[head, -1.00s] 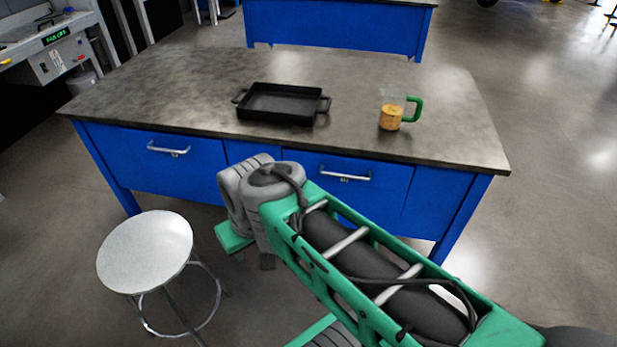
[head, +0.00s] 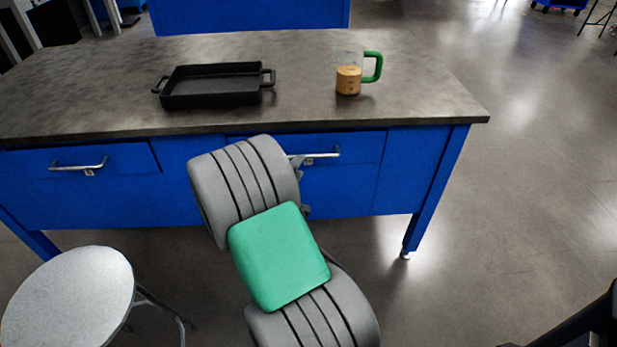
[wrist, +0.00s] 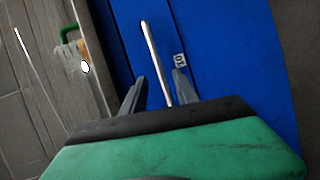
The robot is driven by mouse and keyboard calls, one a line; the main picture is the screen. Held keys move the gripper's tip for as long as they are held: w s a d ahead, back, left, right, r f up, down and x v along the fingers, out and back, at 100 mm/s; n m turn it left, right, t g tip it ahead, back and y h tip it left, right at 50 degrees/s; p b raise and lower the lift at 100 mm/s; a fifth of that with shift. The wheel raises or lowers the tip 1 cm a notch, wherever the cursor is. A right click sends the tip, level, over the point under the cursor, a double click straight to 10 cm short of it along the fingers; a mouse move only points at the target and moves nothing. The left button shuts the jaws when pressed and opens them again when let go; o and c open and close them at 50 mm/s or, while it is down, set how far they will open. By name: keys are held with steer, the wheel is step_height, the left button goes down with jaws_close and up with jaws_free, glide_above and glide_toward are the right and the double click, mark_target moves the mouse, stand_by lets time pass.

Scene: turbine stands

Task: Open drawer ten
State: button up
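The blue drawer (head: 352,150) at the right of the bench front is shut, with a silver bar handle (head: 322,155). In the wrist view a label reading 10 (wrist: 180,60) sits beside the handle (wrist: 151,55). My gripper (wrist: 160,88) is open, its dark fingers on either side of the handle's near end in that picture. I cannot tell whether they touch it.
The grey bench top (head: 420,90) holds a black tray (head: 212,98) and a glass jug (head: 348,78) with a green handle and amber liquid. Another drawer handle (head: 78,165) is at the left. A round stool (head: 68,300) stands at the lower left.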

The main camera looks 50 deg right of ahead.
mark_target(309, 156)
steer(key=shift+n+h, duration=0.4)
steer(key=shift+n, duration=0.2)
steer(key=x, duration=0.8)
steer(key=shift+s+d+f, duration=0.15)
steer(key=shift+s+d, duration=0.05)
steer(key=shift+d, duration=0.15)
jaws_close()
stand_by(0.4)
